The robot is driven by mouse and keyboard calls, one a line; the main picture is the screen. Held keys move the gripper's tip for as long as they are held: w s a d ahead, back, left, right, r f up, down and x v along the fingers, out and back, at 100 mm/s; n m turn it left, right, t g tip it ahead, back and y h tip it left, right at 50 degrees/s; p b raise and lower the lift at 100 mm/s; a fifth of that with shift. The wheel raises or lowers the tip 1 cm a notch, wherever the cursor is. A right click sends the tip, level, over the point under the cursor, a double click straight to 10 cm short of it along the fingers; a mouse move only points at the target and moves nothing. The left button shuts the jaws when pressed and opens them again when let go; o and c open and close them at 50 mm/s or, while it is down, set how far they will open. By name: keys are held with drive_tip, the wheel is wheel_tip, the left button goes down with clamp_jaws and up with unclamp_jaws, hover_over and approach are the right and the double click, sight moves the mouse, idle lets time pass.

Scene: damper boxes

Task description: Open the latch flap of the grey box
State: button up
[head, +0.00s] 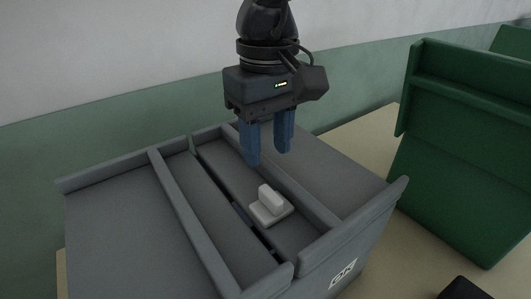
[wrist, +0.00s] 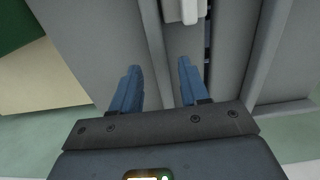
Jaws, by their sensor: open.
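The grey box (head: 105,214) stands on the table, with raised ribs across its top and a sticker with dark lettering on its front. A narrow flap (head: 228,172) lies between two ribs, apparently flat, with a pale handle (head: 269,201) standing on its near part. The handle also shows at the top edge of the wrist view (wrist: 181,10). My gripper (head: 268,160) points down above the far part of the flap, behind the handle. Its blue fingers are apart with nothing between them, also in the wrist view (wrist: 158,80).
A green box (head: 455,180) with a raised panel stands to the right on the beige table (head: 358,146). A dark object (head: 464,290) is partly visible at the bottom right. A grey and green wall (head: 100,105) runs behind.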

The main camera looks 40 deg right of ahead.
sight(288, 163)
drive_tip(key=shift+f, duration=1.45)
drive_tip(key=shift+c, duration=0.3)
clamp_jaws()
